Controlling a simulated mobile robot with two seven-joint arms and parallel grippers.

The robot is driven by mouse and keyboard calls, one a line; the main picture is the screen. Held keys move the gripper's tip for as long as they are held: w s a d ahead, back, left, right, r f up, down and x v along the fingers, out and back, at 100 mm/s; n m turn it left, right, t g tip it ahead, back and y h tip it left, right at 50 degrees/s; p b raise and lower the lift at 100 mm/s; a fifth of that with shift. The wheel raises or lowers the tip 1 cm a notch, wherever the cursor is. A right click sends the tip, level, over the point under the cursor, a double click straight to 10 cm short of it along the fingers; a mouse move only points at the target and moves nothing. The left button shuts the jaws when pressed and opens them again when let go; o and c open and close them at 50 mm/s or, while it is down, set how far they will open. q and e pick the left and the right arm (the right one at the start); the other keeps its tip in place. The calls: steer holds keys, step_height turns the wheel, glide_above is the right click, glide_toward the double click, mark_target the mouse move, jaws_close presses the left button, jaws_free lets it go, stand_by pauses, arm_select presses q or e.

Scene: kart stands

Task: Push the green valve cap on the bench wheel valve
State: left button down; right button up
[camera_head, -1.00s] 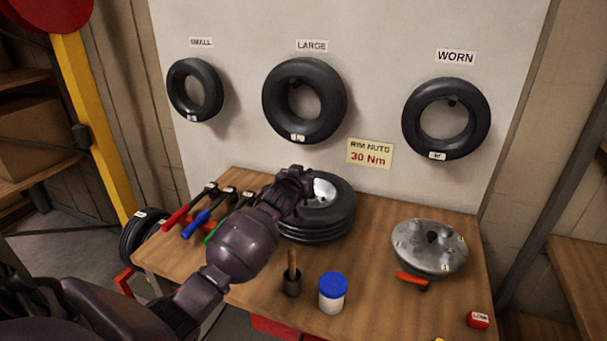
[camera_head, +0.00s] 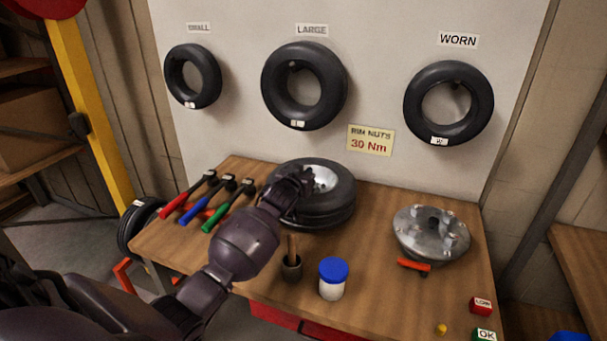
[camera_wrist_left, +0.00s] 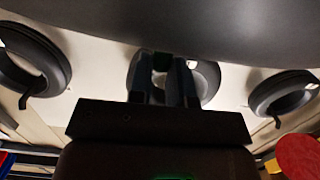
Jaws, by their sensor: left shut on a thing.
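The bench wheel, a black tyre (camera_head: 335,212) with a pale rim (camera_head: 325,178), lies flat at the back middle of the bench. My left gripper (camera_head: 300,182) is at the left part of the wheel, over its rim, and hides part of it. In the left wrist view its two fingers (camera_wrist_left: 164,75) are close together, with a small dark green thing, apparently the green valve cap (camera_wrist_left: 161,62), between their tips. The valve and cap are hidden in the head view. A large dark curved surface fills the top of the wrist view. My right gripper is not in view.
Red, blue and green-handled tools (camera_head: 230,206) lie left of the wheel. Bench between wheel and hub is clear.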

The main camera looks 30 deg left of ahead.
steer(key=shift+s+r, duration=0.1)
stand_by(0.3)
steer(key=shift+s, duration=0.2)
arm_select(q)
steer(key=shift+p, duration=0.45)
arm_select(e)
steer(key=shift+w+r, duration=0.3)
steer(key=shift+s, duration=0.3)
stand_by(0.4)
arm_select(q)
steer(key=shift+f, duration=0.65)
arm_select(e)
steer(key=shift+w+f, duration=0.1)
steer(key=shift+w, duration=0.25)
arm_select(q)
steer(key=shift+f, duration=0.25)
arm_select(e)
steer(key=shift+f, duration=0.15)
arm_select(q)
steer(key=shift+f+b, duration=0.15)
steer(key=shift+b, duration=0.2)
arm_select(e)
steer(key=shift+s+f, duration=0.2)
arm_select(q)
steer(key=shift+f, duration=0.2)
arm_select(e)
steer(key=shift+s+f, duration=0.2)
